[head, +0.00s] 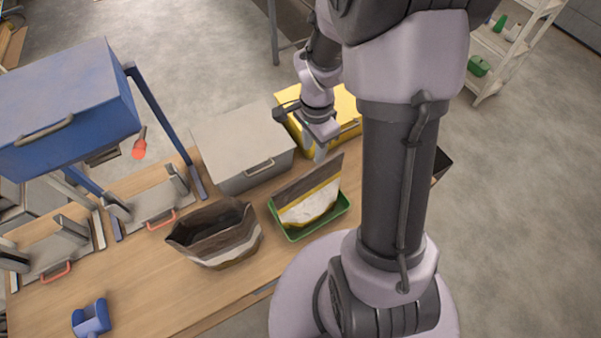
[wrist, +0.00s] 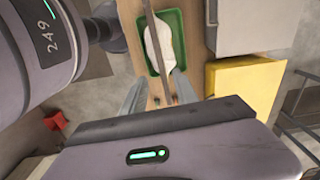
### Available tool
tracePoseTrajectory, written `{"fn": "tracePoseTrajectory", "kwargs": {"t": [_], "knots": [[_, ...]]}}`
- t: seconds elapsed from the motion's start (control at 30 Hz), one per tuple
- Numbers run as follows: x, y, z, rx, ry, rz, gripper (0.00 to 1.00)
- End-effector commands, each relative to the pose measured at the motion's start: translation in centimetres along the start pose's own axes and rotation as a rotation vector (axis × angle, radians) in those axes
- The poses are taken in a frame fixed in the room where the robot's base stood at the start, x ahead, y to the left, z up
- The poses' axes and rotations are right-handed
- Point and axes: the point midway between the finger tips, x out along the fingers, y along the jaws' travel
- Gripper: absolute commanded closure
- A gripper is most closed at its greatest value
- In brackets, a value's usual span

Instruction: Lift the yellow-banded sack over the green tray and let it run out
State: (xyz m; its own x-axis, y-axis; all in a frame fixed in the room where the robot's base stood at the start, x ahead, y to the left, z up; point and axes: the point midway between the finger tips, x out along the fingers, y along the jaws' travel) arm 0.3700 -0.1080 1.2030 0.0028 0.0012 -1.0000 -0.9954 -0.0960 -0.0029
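The yellow-banded sack (head: 311,188) has a brown top, a yellow band and a white bulging lower part. It stands on edge in the green tray (head: 335,212), leaning, its top edge rising to the right. In the wrist view its thin brown top (wrist: 153,30) runs down toward my fingers, with the white part beside it over the tray (wrist: 178,60). My gripper (head: 315,150) is at the sack's upper edge, pointing down. In the wrist view my gripper (wrist: 160,92) has its fingers well apart, one on each side of the strip's near end. No clear contact shows.
A dark open sack with a white band (head: 217,232) stands left of the tray. A grey lidded bin (head: 240,150) and a yellow bin (head: 345,108) are behind. A blue hopper (head: 70,105) and a blue holder (head: 90,318) are at left. The front-middle table (head: 170,295) is clear.

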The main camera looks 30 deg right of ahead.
Motion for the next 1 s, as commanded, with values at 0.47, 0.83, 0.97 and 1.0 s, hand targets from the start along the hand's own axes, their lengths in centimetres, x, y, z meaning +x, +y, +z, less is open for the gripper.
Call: {"fn": "tracePoseTrajectory", "kwargs": {"t": [0.47,0.83,0.97,1.0], "knots": [[9.6,0.6,0.1,-0.002,-0.002,0.003,0.65],[12.1,0.5,0.0,-0.003,0.001,-0.002,0.65],[12.0,0.5,0.0,-0.003,0.000,-0.002,0.88],[12.0,0.5,0.0,-0.003,0.000,-0.002,0.96]]}}
